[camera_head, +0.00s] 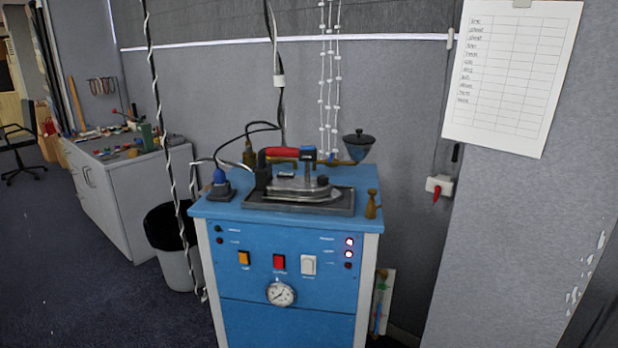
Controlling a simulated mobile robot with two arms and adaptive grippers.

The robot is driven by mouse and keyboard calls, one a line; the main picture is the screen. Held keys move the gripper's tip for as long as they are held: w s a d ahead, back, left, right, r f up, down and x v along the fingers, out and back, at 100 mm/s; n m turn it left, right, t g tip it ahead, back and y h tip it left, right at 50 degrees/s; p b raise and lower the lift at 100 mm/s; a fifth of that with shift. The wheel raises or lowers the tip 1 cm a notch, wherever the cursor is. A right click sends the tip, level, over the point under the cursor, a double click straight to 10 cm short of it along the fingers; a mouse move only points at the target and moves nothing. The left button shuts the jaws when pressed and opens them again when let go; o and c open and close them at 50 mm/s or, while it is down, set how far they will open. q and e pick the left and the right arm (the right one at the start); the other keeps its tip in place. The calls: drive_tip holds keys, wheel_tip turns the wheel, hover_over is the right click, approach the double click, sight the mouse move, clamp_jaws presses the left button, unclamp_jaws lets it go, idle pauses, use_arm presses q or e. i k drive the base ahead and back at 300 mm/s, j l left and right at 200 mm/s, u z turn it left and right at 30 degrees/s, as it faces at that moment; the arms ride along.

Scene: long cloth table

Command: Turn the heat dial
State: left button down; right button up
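A blue cabinet (290,250) with an iron station on top stands in the middle of the view. Its front has a round white-faced dial or gauge (281,294) with a dark pointer; which part is the heat dial is not clear. The iron (297,186), with a red handle, sits on a dark tray (344,203) on the cabinet top. Neither of my grippers is in view.
Orange (244,258), red (279,262) and white (308,265) switches sit above the dial, with lit red lamps at upper right. A bin (178,262) stands left of the cabinet. A grey wall (530,210) stands to the right. Cords hang at the left.

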sight(322, 179)
drive_tip(key=i+j+u, duration=0.1)
drive_tip(key=i+j, duration=0.2)
drive_tip(key=i+j+u, duration=0.15)
drive_tip(key=i+j, duration=0.15)
drive_tip(key=i, duration=0.15)
